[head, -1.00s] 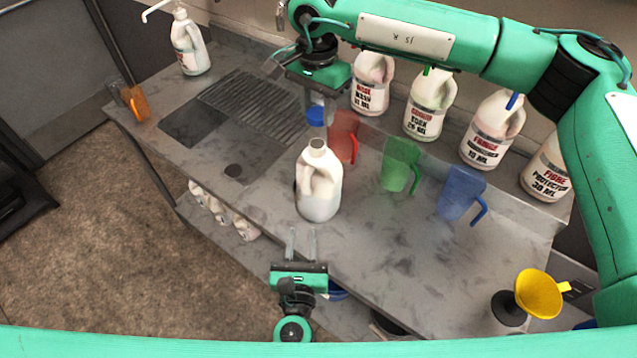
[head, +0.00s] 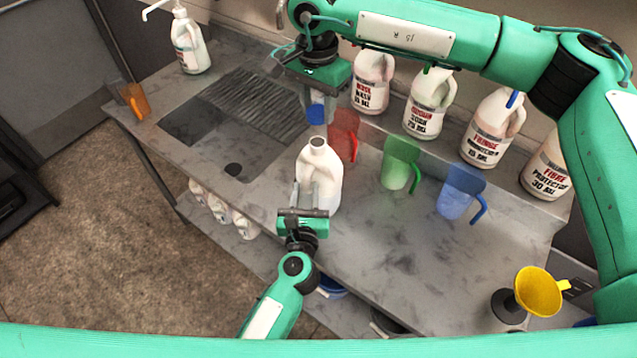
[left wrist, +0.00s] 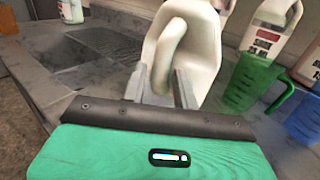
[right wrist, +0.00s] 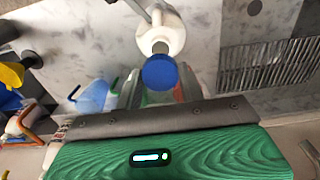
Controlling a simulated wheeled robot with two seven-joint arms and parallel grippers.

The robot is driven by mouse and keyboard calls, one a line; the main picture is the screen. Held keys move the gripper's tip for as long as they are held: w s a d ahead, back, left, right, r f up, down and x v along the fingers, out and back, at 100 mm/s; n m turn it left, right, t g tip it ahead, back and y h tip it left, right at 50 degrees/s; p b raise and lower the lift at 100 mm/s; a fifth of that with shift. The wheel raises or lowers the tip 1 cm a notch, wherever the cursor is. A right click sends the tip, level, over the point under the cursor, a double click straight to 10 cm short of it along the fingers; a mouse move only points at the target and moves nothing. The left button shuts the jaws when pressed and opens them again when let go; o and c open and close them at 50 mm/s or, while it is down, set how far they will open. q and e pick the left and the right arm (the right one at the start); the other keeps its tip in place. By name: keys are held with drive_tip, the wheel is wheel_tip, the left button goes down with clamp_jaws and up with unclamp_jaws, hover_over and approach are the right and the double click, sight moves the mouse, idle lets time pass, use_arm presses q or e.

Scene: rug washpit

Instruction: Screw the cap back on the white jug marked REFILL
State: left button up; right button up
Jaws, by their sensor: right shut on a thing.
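The white jug (head: 325,182) stands uncapped on the grey counter, its open neck (head: 317,143) facing up. No REFILL marking shows on its visible sides. My left gripper (head: 300,196) is at the jug's near side. In the left wrist view its fingers (left wrist: 160,88) are apart, one on each side of the lower part of the jug's handle (left wrist: 166,52); I cannot tell whether they touch it. My right gripper (head: 316,100) is shut on the blue cap (head: 316,112) and holds it above and slightly beyond the neck. The cap also shows in the right wrist view (right wrist: 160,73).
Red (head: 343,135), green (head: 399,165) and blue (head: 460,192) measuring jugs stand right of the white jug. Several labelled bottles (head: 428,105) line the back. A sink (head: 232,160) lies left. A yellow funnel (head: 538,292) is at the right front.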

drive_tip(key=shift+w, duration=0.1)
use_arm(q)
clamp_jaws()
use_arm(e)
approach(317, 163)
drive_tip(key=shift+w+f, duration=0.25)
drive_tip(key=shift+w, duration=0.4)
drive_tip(key=shift+w+f, duration=0.25)
drive_tip(key=shift+w, duration=0.4)
drive_tip(key=shift+f, duration=0.9)
drive_tip(key=shift+f, duration=0.55)
